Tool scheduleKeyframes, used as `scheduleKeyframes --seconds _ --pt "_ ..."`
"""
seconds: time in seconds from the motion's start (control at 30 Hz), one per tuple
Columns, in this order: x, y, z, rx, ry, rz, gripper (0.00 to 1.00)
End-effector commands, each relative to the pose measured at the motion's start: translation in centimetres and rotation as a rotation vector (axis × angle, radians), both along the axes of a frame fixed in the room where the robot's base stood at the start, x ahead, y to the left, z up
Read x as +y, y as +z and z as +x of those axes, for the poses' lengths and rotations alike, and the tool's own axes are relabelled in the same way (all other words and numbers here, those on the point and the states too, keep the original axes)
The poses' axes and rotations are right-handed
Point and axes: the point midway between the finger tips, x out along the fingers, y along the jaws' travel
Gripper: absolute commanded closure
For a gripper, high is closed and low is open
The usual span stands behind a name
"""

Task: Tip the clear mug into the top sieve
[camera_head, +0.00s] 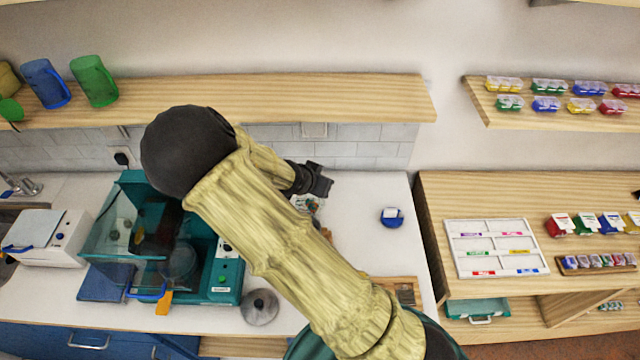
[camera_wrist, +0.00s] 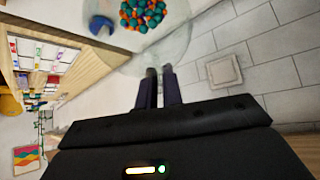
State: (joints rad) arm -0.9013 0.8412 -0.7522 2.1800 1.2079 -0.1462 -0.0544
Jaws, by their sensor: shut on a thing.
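My gripper (camera_head: 322,184) is over the white counter at the wall. In the wrist view its dark fingers (camera_wrist: 158,72) are close together on the clear mug (camera_wrist: 178,40). Orange and green beads (camera_wrist: 142,13) lie inside the mug. In the head view the mug (camera_head: 318,204) is faint and partly hidden by my arm. A teal machine (camera_head: 222,290) with a raised clear cover stands at the left. A round clear vessel (camera_head: 178,264) sits in it, partly shaded; I cannot tell whether it is the top sieve.
A grey round lid (camera_head: 260,307) lies right of the machine. A small blue container (camera_head: 391,218) stands on the counter (camera_head: 365,190) to the right. A wooden shelf (camera_head: 340,98) runs above, with a blue jug (camera_head: 45,84) and a green jug (camera_head: 94,80).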

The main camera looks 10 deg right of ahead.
Motion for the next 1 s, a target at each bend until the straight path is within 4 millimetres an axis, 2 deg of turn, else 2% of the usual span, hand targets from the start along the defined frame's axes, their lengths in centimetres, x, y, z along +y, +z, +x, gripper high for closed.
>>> scheduleKeyframes --seconds 1.0 --pt "0.83 0.53 -0.93 -0.177 0.002 -0.161 1.00"
